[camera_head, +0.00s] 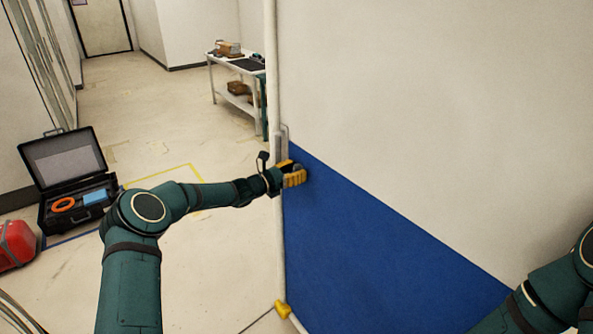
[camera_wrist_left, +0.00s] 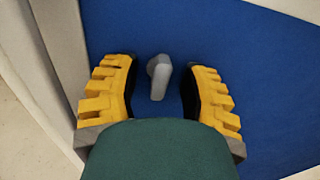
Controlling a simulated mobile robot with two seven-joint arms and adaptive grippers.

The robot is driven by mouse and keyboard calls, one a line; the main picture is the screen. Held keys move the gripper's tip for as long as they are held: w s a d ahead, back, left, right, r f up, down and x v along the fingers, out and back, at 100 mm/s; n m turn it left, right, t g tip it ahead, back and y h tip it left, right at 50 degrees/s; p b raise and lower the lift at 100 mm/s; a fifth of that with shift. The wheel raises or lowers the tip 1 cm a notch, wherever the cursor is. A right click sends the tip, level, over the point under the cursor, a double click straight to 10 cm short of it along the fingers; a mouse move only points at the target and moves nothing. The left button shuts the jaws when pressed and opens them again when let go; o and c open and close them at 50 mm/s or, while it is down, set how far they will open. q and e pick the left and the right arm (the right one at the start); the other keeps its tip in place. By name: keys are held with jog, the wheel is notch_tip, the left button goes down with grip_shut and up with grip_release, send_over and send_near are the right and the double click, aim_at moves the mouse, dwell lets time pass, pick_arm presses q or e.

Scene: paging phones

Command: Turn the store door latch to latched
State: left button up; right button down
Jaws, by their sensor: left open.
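The store door (camera_head: 400,250) is a large panel, white above and blue below, on the right of the head view. The latch (camera_wrist_left: 158,78) is a small grey knob on the blue part, seen in the left wrist view. My left gripper (camera_head: 294,174) is at the door's left edge. In the left wrist view its yellow fingers (camera_wrist_left: 160,88) are open, one on each side of the latch, with a gap to it on both sides. In the head view the gripper hides the latch. My right arm shows at the lower right; its gripper is out of view.
A white door frame post (camera_head: 273,230) runs beside the gripper. An open black case (camera_head: 65,170) and a red container (camera_head: 15,245) are on the floor at left. A white shelf table (camera_head: 235,62) stands behind. The floor between is mostly clear.

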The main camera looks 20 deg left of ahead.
pick_arm(q)
jog(key=v, duration=1.1)
jog(key=shift+s+a, duration=0.2)
jog(key=s+d+f+m+g+y+b, duration=0.1)
jog(key=s+d+f+m+g+b, duration=0.1)
jog(key=s+d+f+m+g, duration=0.55)
jog(key=s+d+f+m+g+y+b, duration=0.1)
jog(key=s+d+f+m+g, duration=0.25)
jog(key=s+d+f, duration=0.8)
jog(key=s+f+m+y+b, duration=0.1)
jog(key=s+f+m+y, duration=0.1)
jog(key=s+f+m, duration=0.3)
jog(key=s+f+m+g+y+b, duration=0.1)
jog(key=s+f+m+y+b, duration=0.1)
jog(key=s+f+m, duration=0.4)
jog(key=s+m+y, duration=0.1)
jog(key=s+m, duration=0.3)
jog(key=s, duration=0.1)
jog(key=shift+d+m, duration=0.3)
jog(key=shift+d, duration=0.1)
jog(key=shift+f, duration=0.1)
